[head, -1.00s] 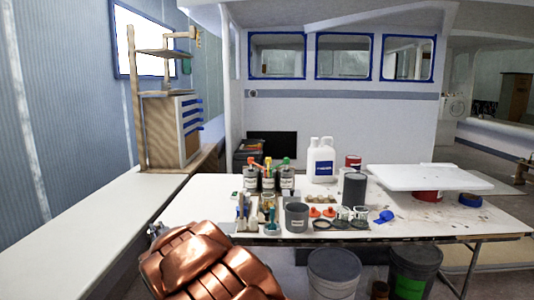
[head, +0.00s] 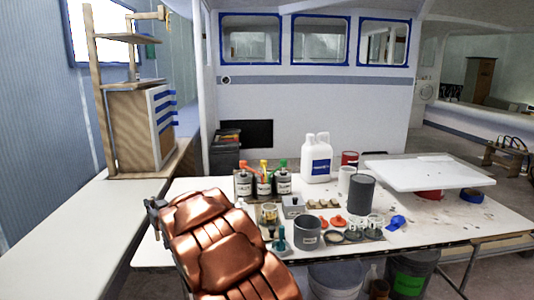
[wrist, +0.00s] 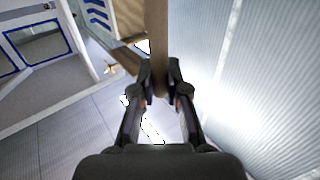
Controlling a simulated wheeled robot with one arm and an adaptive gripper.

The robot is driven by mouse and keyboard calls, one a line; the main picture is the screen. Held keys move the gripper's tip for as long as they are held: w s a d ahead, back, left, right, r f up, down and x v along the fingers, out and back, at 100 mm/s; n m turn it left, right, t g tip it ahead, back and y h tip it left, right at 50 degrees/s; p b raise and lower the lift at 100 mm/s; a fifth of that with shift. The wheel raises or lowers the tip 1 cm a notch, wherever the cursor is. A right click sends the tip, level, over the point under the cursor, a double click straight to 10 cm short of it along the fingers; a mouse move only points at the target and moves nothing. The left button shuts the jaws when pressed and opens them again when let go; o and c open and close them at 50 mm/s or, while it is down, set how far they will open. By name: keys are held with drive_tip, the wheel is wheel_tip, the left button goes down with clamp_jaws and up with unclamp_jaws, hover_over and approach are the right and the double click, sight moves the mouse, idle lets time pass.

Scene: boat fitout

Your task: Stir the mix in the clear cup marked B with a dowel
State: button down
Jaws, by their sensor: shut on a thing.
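Two small clear cups, one on the left (head: 357,224) and one on the right (head: 375,222), stand close together near the front of the white table in the head view. Their marks are too small to read, so I cannot tell which is B. The cups do not show in the wrist view.
The white table (head: 420,228) holds a grey labelled pot (head: 307,232), a dark cylinder (head: 361,194), white jugs (head: 317,160), labelled tins with coloured tops (head: 263,183) and a white panel (head: 430,175). A long bench (head: 80,225) and wooden shelf unit (head: 137,125) stand left.

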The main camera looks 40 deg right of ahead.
drive_tip(key=s+d+r+m+h+p, duration=0.1)
drive_tip(key=d+r+p, duration=0.2)
drive_tip(key=d, duration=0.7)
drive_tip(key=d+r+p, duration=0.2)
drive_tip(key=d, duration=0.9)
drive_tip(key=s+d+r+m+h+p, duration=0.15)
drive_tip(key=s+d, duration=0.35)
drive_tip(key=d, duration=0.5)
drive_tip(key=s+d+r+h+p, duration=0.1)
drive_tip(key=s+d+h+p, duration=0.3)
drive_tip(key=d, duration=0.6)
wheel_tip(320, 180, down, 12)
drive_tip(key=y+b, duration=0.2)
drive_tip(key=b, duration=0.4)
drive_tip(key=shift+s+d+g+b, duration=0.15)
drive_tip(key=shift+s+g+b, duration=0.15)
drive_tip(key=shift+s+b, duration=0.15)
